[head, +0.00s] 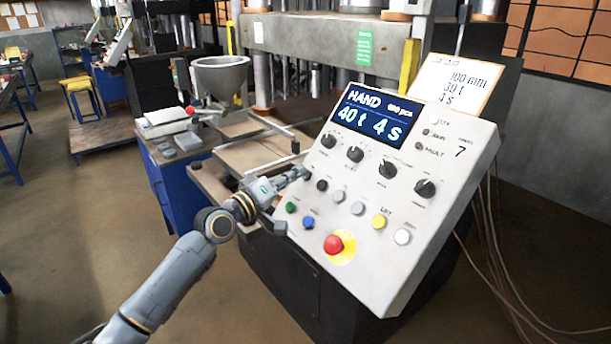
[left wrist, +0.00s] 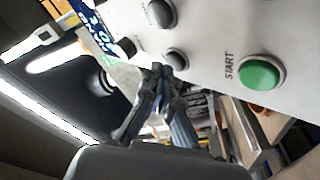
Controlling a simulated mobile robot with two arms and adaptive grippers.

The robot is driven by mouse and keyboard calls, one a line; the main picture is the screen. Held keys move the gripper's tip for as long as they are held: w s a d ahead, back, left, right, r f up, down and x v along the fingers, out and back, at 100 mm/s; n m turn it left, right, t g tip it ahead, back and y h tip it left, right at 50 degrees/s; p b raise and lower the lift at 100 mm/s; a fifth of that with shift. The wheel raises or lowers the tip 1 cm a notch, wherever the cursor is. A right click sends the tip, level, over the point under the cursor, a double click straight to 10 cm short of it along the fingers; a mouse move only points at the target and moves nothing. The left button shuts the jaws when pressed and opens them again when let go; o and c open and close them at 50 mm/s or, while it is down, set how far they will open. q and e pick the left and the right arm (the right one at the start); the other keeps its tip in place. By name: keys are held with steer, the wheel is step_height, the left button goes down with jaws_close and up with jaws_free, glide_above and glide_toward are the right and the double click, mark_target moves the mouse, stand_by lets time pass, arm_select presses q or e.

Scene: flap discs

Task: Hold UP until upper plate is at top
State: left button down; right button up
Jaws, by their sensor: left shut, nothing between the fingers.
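The control panel (head: 385,240) is a sloped light-grey console with a lit display (head: 370,117) reading "HAND", "40 t" and "4 s". My left gripper (head: 303,173) is shut and empty at the panel's left side, just up and left of a black button (head: 321,185). In the left wrist view, the shut fingers (left wrist: 157,77) point at a dark button (left wrist: 176,60); I cannot tell whether they touch it. Its label is not readable. A pale horizontal press beam (head: 310,40) spans the top behind the panel; I cannot tell whether it is the upper plate.
The panel has several knobs, a green button (head: 290,207), labelled START in the left wrist view (left wrist: 260,74), a blue button (head: 308,222), a yellow button (head: 379,221) and a red emergency stop (head: 334,244). A grey funnel (head: 221,78) stands behind. Cables hang at right.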

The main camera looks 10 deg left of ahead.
arm_select(q)
steer(key=shift+w+d+f+b, duration=0.25)
steer(key=shift+f+b, duration=0.15)
stand_by(1.4)
steer(key=shift+a+r, duration=0.1)
stand_by(2.5)
steer(key=shift+s+a+r+p, duration=0.35)
steer(key=shift+s+r+p, duration=0.15)
steer(key=shift+s+a+r+p, duration=0.2)
steer(key=shift+r+p, duration=0.2)
steer(key=s+a+r+p, duration=0.2)
steer(key=shift+s+r, duration=0.2)
steer(key=shift+s, duration=0.1)
